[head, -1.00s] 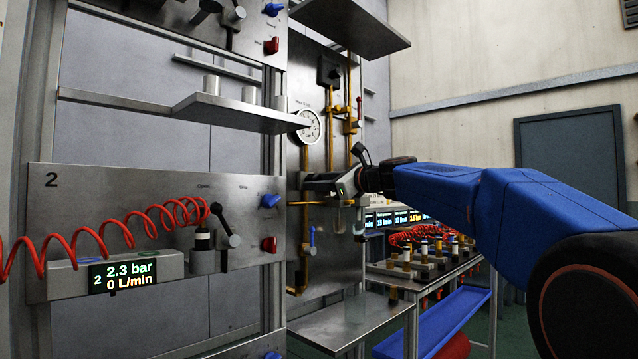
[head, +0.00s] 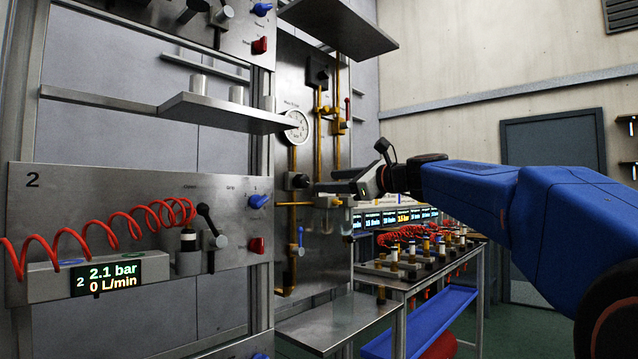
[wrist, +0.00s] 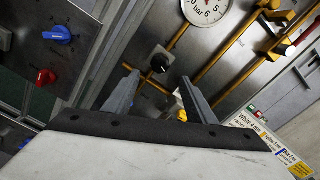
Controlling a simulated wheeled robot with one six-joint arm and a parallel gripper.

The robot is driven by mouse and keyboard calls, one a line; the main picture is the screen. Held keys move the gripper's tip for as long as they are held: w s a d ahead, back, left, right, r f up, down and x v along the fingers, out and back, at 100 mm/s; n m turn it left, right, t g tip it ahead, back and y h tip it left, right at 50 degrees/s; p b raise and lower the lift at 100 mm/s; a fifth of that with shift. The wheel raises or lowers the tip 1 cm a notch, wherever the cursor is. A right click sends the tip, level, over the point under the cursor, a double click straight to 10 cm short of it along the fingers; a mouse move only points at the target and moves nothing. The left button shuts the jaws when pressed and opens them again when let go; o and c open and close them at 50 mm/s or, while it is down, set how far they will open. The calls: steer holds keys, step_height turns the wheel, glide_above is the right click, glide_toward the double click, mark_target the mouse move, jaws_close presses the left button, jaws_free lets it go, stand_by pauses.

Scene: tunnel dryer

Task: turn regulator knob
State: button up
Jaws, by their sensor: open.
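The regulator knob (head: 298,181) is a dark round knob on a grey block, on the steel panel with the yellow pipes. It also shows in the wrist view (wrist: 160,62), just beyond and between the fingertips. My gripper (head: 325,181) is open and empty, pointing at the knob from the right with a gap between. Its two fingers also show in the wrist view (wrist: 158,79), apart, with nothing held. A round pressure gauge (head: 297,127) sits above the knob. A display (head: 107,273) at lower left reads 2.1 bar and 0 L/min.
Yellow pipes with valves (head: 340,125) run right of the knob. A shelf (head: 225,112) juts out at left, and another plate (head: 340,25) hangs above. A small steel table (head: 335,322) stands below. A blue knob (wrist: 57,35) and red knob (wrist: 46,77) are left.

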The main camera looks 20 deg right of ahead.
steer(key=v, duration=0.7)
steer(key=shift+s+d, duration=0.2)
steer(key=shift+s, duration=0.1)
steer(key=s+a+f+n+g+h, duration=0.1)
steer(key=s+a+f+n+g, duration=0.2)
steer(key=f, duration=0.6)
steer(key=s+a+f+n+g+h, duration=0.1)
steer(key=s+a+f+n, duration=0.3)
steer(key=f, duration=0.5)
steer(key=s+a+f+n+g+h, duration=0.1)
steer(key=s+a+f+n+g, duration=0.15)
steer(key=s+f, duration=0.45)
steer(key=s+d+f+n+g+h, duration=0.2)
steer(key=s+f+n, duration=0.5)
steer(key=f, duration=0.7)
steer(key=s+d+f+n+g+h, duration=0.2)
steer(key=s+f+n, duration=0.6)
steer(key=f, duration=0.6)
steer(key=shift+s+d+f+h, duration=0.35)
steer(key=shift+s+d+h, duration=0.1)
steer(key=shift+s+h, duration=0.65)
steer(key=shift+s, duration=0.1)
